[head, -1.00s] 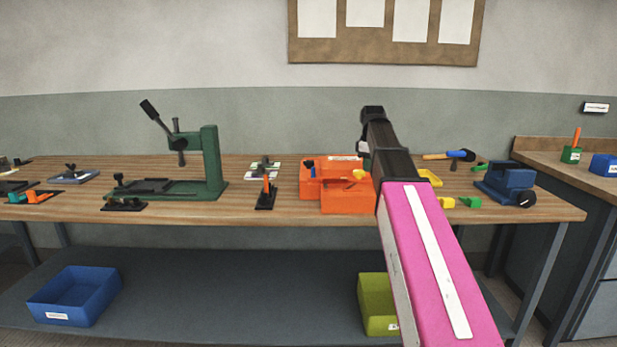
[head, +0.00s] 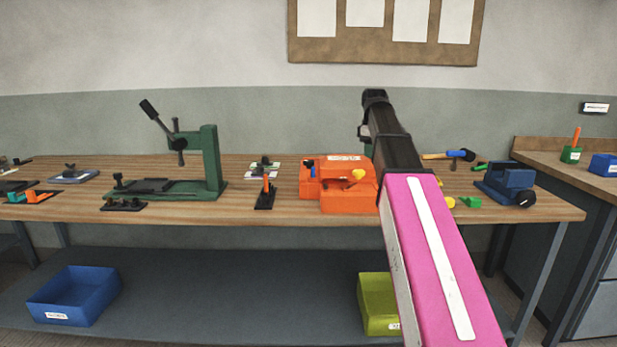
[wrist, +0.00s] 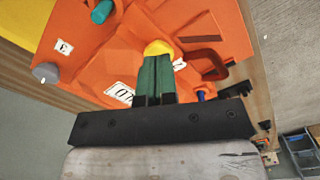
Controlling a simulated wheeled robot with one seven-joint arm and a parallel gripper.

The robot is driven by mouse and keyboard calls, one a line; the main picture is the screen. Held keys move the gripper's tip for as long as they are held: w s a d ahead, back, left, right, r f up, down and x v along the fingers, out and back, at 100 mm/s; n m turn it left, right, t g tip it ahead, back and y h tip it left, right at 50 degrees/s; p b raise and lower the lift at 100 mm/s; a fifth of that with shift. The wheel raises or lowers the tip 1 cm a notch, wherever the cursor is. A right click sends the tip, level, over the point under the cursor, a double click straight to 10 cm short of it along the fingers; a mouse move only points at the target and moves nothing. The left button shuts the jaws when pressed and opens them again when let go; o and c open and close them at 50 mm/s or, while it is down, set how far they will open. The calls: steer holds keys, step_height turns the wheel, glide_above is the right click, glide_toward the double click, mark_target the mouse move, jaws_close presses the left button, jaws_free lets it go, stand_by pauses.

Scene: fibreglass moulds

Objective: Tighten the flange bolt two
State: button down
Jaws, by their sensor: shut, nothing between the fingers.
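The orange mould (head: 347,204) stands on the bench just left of my arm in the head view. It fills much of the wrist view (wrist: 222,28). A yellow bolt head (wrist: 158,47) sits on it and also shows in the head view (head: 358,174). My gripper (wrist: 157,60) has its green fingers together, with the tips at the yellow head; I cannot tell whether they touch it. A teal knob (wrist: 102,12), a grey knob (wrist: 46,72) and a blue knob (wrist: 201,95) are on or beside the mould. I cannot read which bolt is number two.
A green press (head: 211,160) stands at left, a black toggle clamp (head: 265,195) left of the mould, and a blue vise (head: 506,182) at right.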

steer(key=shift+w+f, duration=0.2)
steer(key=shift+f, duration=1.15)
steer(key=shift+w+f, duration=0.2)
steer(key=shift+f, duration=1.1)
steer(key=shift+s+f, duration=0.15)
steer(key=shift+f, duration=0.45)
steer(key=shift+s+a, duration=0.1)
steer(key=shift+s, duration=0.1)
steer(key=shift+w, duration=0.15)
steer(key=shift+d, duration=0.2)
steer(key=shift+s+d, duration=0.2)
step_height(320, 180, up, 6)
steer(key=shift+w, duration=0.45)
